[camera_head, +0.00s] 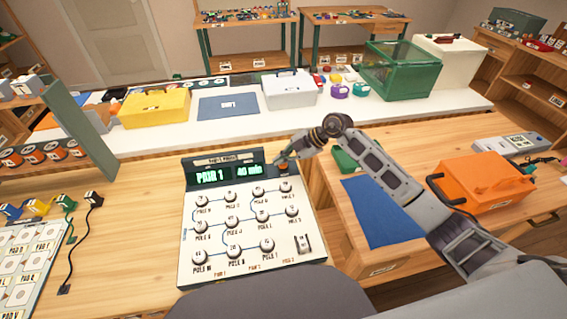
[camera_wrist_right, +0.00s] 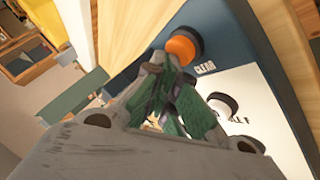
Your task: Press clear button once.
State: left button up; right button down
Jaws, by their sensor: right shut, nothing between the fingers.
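The dial panel (camera_head: 184,232) lies on the wooden table in the head view, with a dark upper strip and several round knobs on its white face. Its lit display (camera_head: 211,177) reads "PAIR 1", and a second one (camera_head: 249,171) seems to read "40 min". In the right wrist view the orange clear button (camera_wrist_right: 182,47) sits on the dark strip above the word "CLEAR".
A blue mat (camera_head: 375,210) and an orange toolbox (camera_head: 482,182) lie to the right. A white shelf (camera_head: 330,118) behind carries a yellow case (camera_head: 155,108) and a grey case (camera_head: 289,91).

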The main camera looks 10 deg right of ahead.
pick_arm(q)
jog(key=shift+a, duration=0.15)
jog(key=shift+a, duration=0.4)
pick_arm(e)
jog(key=shift+f, duration=0.1)
pick_arm(q)
jog(key=shift+d, duration=0.15)
pick_arm(e)
jog(key=shift+f, duration=0.2)
jog(key=shift+r+p, duration=0.7)
jog(key=shift+p, duration=0.2)
pick_arm(q)
jog(key=shift+r, duration=0.95)
